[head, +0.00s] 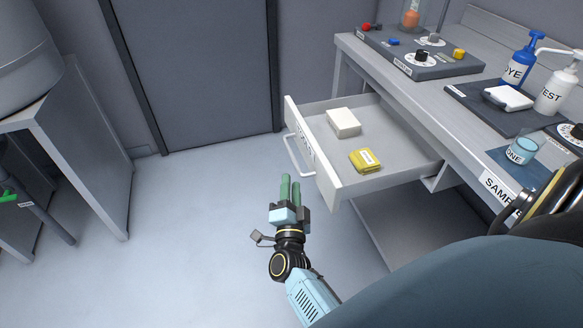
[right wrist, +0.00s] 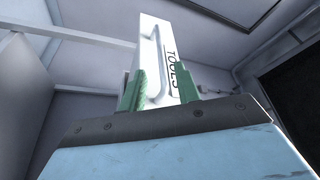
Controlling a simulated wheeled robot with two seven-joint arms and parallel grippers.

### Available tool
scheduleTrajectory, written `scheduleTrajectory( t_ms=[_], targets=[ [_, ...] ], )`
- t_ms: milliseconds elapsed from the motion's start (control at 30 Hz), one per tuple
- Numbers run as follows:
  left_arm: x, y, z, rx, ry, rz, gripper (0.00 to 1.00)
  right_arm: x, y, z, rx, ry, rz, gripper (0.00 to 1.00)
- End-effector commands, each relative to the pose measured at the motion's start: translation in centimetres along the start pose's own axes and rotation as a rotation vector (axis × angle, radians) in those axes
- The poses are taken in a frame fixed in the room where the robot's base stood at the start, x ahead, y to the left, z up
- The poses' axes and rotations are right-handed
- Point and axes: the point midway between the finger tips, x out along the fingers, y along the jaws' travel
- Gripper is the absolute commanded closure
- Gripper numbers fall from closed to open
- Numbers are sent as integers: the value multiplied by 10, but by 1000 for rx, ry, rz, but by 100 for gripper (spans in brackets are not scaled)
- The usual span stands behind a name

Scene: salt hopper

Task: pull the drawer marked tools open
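The light grey drawer (head: 335,182) juts out from under the workbench on the right and stands well open. Its front carries a label, which reads TOOLS in the right wrist view (right wrist: 173,68). A white bar handle (head: 291,157) is on its front. A white box (head: 343,122) and a yellow packet (head: 365,160) lie inside. My right gripper (head: 290,180) is just in front of the drawer front, near the handle's lower end. My left gripper is not in view.
The workbench (head: 400,95) holds a control panel (head: 425,65), a blue bottle (head: 522,60), a white bottle (head: 556,92) and a blue cup (head: 522,150). A grey stand (head: 85,140) is at left. The floor (head: 200,220) before the drawer is clear.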

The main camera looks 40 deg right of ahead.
Motion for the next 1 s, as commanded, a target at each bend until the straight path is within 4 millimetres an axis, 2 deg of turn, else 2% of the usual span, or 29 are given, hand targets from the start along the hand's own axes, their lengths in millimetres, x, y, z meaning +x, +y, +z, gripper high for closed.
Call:
scheduleTrajectory(
  t_ms=[100,333,1000],
  targets=[
    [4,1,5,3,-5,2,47,-26,0,0,0,-1,2,68],
    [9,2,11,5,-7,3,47,-53,0,0,0,0,0,68],
    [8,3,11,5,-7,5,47,-57,-1,-1,0,1,0,68]
  ],
)
